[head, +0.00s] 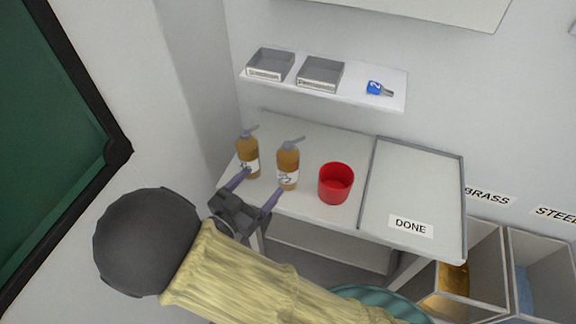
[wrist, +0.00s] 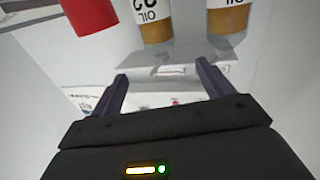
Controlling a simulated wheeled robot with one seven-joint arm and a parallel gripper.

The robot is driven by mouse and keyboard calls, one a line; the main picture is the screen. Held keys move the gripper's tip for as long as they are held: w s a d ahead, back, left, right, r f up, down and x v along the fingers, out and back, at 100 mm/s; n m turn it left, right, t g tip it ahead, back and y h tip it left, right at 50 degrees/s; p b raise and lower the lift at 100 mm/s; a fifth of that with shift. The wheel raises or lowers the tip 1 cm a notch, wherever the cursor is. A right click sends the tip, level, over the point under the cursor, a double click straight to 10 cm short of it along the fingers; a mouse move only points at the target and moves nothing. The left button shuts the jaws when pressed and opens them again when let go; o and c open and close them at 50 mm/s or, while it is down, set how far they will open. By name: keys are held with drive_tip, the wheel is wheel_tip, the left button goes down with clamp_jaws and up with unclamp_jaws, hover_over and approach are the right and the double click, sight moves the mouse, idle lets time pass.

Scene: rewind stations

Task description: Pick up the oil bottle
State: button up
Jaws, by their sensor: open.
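Two amber oil bottles with grey pump tops and white labels stand upright on the white table. The left bottle (head: 248,153) and the right bottle (head: 288,162) are close together, with a small gap between them. In the wrist view they appear upside down, the one beside the red cup (wrist: 153,33) reading "OIL" and the other (wrist: 226,20) at the top right. My gripper (head: 257,189) is open and empty in front of the bottles, at the table's near edge. In the wrist view its fingers (wrist: 162,71) are spread, with no bottle between them.
A red cup (head: 336,183) stands just right of the bottles. A grey-rimmed tray marked DONE (head: 413,180) fills the table's right side. A shelf (head: 354,88) above holds two grey trays and a blue-tagged item. Bins (head: 470,265) stand lower right.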

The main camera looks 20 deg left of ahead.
sight(281, 160)
drive_tip(key=x, duration=0.9)
drive_tip(key=shift+p, duration=0.3)
drive_tip(key=shift+w+d, duration=0.1)
drive_tip(key=shift+w, duration=0.1)
drive_tip(key=shift+f+p+x, duration=0.15)
drive_tip(key=shift+p+x, duration=0.05)
drive_tip(key=shift+x, duration=1.05)
drive_tip(key=shift+f+p+x, duration=0.15)
drive_tip(key=shift+f+x, duration=0.05)
drive_tip(key=shift+x, duration=1.05)
drive_tip(key=shift+w, duration=0.1)
drive_tip(key=shift+c, duration=0.4)
drive_tip(key=c, duration=1.6)
drive_tip(key=shift+r, duration=0.15)
